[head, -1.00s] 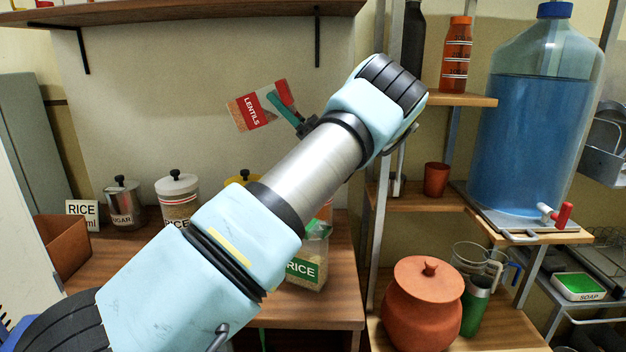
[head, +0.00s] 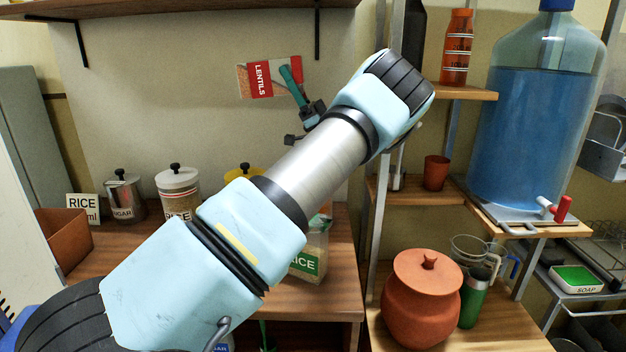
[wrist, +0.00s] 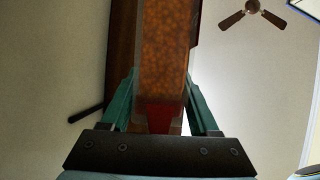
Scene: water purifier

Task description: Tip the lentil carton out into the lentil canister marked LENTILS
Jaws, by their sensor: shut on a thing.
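The lentil carton (head: 262,79) is red and white with a LENTILS label and an orange lentil-patterned end. It is held high in front of the wall, lying on its side, roughly level. My gripper (head: 291,77) has green fingers shut on the carton's right part. In the wrist view my gripper (wrist: 160,98) has a finger on each side of the carton (wrist: 165,50), and orange lentils show on its face. A yellow-lidded canister (head: 243,171) stands on the counter below, mostly hidden behind my arm. Its label is hidden, so I cannot tell whether it is the LENTILS canister.
A sugar canister (head: 123,197) and a white-lidded rice canister (head: 179,192) stand on the counter (head: 130,256). A rice bag (head: 308,262) is partly behind my arm. A shelf (head: 190,12) hangs above. A water jug (head: 530,140) and clay pot (head: 421,300) stand right.

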